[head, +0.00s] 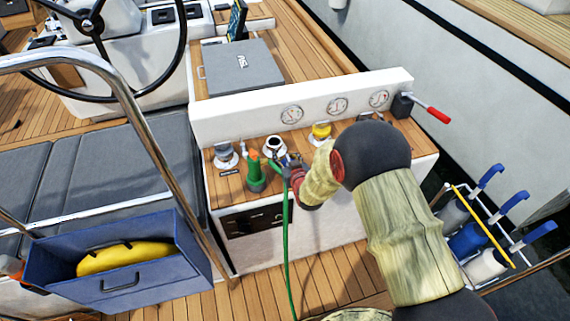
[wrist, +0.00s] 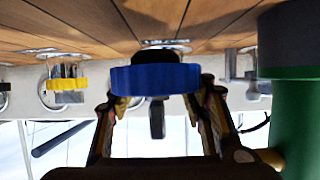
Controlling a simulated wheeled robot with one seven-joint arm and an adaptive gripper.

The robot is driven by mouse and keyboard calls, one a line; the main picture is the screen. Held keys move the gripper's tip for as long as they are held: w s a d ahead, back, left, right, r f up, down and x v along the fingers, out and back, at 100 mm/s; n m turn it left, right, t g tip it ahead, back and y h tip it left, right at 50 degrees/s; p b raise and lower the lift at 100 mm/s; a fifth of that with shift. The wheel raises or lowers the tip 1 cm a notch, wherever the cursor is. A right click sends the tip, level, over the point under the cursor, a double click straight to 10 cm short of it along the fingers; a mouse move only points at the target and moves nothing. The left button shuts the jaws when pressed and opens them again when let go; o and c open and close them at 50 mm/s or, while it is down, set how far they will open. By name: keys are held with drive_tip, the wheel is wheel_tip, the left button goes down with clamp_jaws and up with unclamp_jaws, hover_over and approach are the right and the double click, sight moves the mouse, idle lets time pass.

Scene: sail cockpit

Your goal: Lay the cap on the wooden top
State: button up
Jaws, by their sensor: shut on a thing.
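A blue cap (wrist: 155,79) is between the fingers of my gripper (wrist: 157,105) in the wrist view, and the gripper is shut on it. The wooden top (head: 226,188) of the white console bears several fittings in the head view. The planks (wrist: 70,18) show along the upper part of the wrist view, close to the cap; I cannot tell whether they touch. In the head view my gripper (head: 288,165) is over the front of the wooden top, beside an open round fitting (head: 275,145). The cap is not clear there.
A green nozzle (head: 256,175) with a hose stands left of my gripper; its green body (wrist: 293,120) fills the right of the wrist view. A yellow cap (head: 321,131) sits behind. A white gauge panel (head: 240,118) bounds the back. A red-handled lever (head: 432,112) is at right.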

drive_tip(key=shift+s+f+b, duration=0.1)
drive_tip(key=shift+f+b, duration=0.3)
drive_tip(key=shift+f, duration=0.85)
drive_tip(key=shift+f, duration=0.15)
drive_tip(key=o, duration=1.4)
drive_tip(key=shift+o, duration=0.2)
